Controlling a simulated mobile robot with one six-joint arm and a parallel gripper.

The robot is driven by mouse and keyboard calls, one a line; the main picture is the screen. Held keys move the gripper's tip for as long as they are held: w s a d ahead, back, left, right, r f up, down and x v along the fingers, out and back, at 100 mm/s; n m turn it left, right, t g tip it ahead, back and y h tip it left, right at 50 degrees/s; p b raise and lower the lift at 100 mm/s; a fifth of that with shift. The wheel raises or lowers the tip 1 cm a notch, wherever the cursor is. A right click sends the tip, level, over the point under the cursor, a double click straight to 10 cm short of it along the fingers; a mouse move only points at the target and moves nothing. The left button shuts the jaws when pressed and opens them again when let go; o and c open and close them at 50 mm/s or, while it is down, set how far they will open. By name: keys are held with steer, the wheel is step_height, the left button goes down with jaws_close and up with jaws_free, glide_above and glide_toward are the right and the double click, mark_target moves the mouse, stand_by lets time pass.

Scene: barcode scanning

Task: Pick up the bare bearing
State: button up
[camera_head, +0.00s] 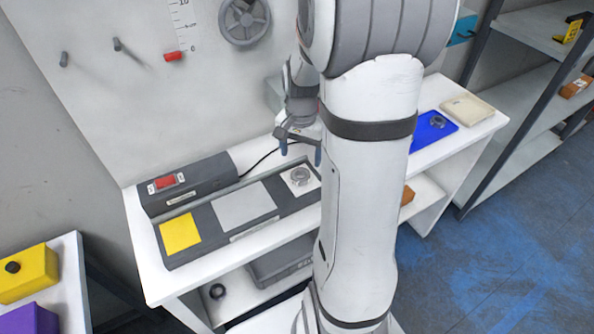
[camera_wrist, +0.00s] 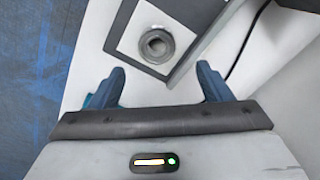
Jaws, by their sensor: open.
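A bare grey ring-shaped bearing (camera_head: 300,175) lies flat on a white square pad (camera_head: 312,184) at the right end of the dark tray on the bench. It also shows in the wrist view (camera_wrist: 157,45), upper middle, with its dark bore facing up. My gripper (camera_head: 301,152) is open and empty, with its fingers pointing down, above and slightly behind the bearing in the head view. In the wrist view the bearing lies beyond the two blue fingertips (camera_wrist: 159,72), roughly centred between them and apart from both. A second grey ring (camera_head: 438,121) lies on a blue mat (camera_head: 425,131).
The dark tray (camera_head: 255,232) also holds a yellow square (camera_head: 180,233) and a grey square (camera_head: 243,206). A cream tray (camera_head: 467,108) sits at the bench's far right. My arm hides the middle bench.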

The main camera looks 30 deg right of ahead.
mark_target(300, 175)
steer(key=f, duration=0.2)
steer(key=f+p, duration=0.1)
steer(key=f, duration=0.1)
steer(key=s+f, duration=0.1)
steer(key=f, duration=0.1)
steer(key=shift+a, duration=0.25)
steer(key=shift+c, duration=0.2)
steer(key=c, duration=1.2)
